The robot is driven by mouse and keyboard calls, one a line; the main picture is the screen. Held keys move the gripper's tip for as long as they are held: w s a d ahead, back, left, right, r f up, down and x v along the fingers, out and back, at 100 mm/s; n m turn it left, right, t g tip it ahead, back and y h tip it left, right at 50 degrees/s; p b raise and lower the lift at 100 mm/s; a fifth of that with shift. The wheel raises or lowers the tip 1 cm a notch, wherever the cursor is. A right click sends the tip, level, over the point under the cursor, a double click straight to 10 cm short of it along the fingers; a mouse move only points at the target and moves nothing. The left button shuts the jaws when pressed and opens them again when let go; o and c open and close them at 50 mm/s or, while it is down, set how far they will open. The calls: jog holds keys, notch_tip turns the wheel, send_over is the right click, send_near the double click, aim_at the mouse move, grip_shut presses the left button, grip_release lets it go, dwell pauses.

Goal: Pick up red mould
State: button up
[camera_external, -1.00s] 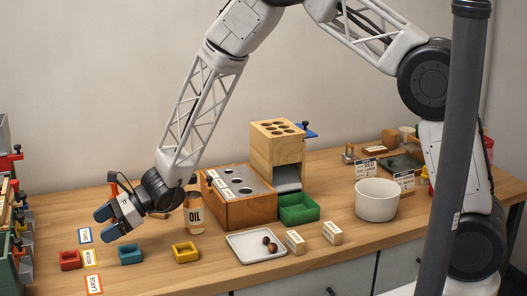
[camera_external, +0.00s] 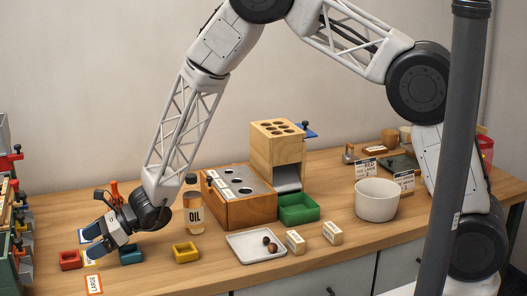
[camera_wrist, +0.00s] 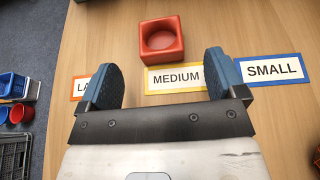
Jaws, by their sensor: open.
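The red mould (camera_external: 70,260) is a small square block with a round hollow, lying on the wooden table at the left in the external view. In the wrist view the red mould (camera_wrist: 161,40) lies ahead of my gripper, above the MEDIUM card (camera_wrist: 176,78). My gripper (camera_wrist: 164,80) is open and empty, its two blue fingertips spread on either side of the MEDIUM card. In the external view my gripper (camera_external: 90,243) is low over the table, just right of the red mould, and partly hides the cards and the teal mould (camera_external: 131,254).
A yellow mould (camera_external: 186,252) lies farther right, near a white tray (camera_external: 256,246) with chestnuts. An oil bottle (camera_external: 193,207) stands behind. The LARGE card (camera_external: 94,284) lies near the front edge, and the SMALL card (camera_wrist: 272,69) shows in the wrist view. A rack stands at the far left.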

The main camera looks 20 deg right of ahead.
aim_at(68, 256)
jog(key=shift+a+f, duration=0.1)
jog(key=shift+a, duration=0.15)
jog(key=shift+a, duration=0.1)
jog(key=shift+x, duration=2.5)
jog(key=c, duration=1)
jog(key=shift+c, duration=0.2)
